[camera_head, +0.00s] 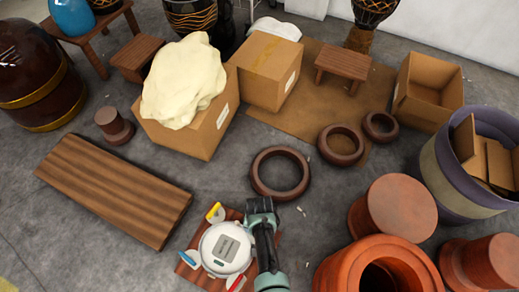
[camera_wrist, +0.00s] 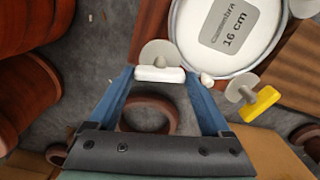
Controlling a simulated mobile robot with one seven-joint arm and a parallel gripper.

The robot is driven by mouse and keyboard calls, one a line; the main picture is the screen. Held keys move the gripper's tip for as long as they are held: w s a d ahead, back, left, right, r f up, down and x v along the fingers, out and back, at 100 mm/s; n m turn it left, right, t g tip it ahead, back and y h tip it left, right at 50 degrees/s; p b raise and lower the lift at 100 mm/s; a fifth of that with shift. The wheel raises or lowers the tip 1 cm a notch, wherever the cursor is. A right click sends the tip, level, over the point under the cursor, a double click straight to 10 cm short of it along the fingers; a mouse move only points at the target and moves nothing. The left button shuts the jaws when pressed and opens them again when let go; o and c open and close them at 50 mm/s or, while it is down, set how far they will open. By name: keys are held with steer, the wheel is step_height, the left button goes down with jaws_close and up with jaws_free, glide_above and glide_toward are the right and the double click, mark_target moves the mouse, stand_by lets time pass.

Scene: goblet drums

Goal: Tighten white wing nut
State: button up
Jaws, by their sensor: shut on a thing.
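The white wing nut (camera_wrist: 160,75) sits on a pale round disc in the wrist view, at the rim of a round white drum head labelled 16 cm (camera_wrist: 228,30). My gripper (camera_wrist: 159,75) has its two blue fingers at either end of the nut, shut on it. In the head view my gripper (camera_head: 260,207) hides the white nut, at the upper right of the drum head (camera_head: 224,246). A yellow wing nut (camera_head: 215,212) stands at the upper left, a blue one (camera_head: 189,259) at the left and a red one (camera_head: 236,284) at the bottom.
The drum head lies on a small reddish wooden board (camera_head: 188,272). A brown ring (camera_head: 280,173) lies on the floor beyond my gripper. A wooden plank bench (camera_head: 112,185) is at the left. Reddish clay drum bodies (camera_head: 392,208) crowd the right. Cardboard boxes (camera_head: 269,72) stand behind.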

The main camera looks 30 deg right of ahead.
steer(key=shift+m, duration=2.3)
steer(key=o, duration=1.2)
steer(key=shift+c, duration=0.2)
steer(key=shift+p, duration=0.35)
step_height(320, 180, up, 13)
steer(key=p, duration=0.8)
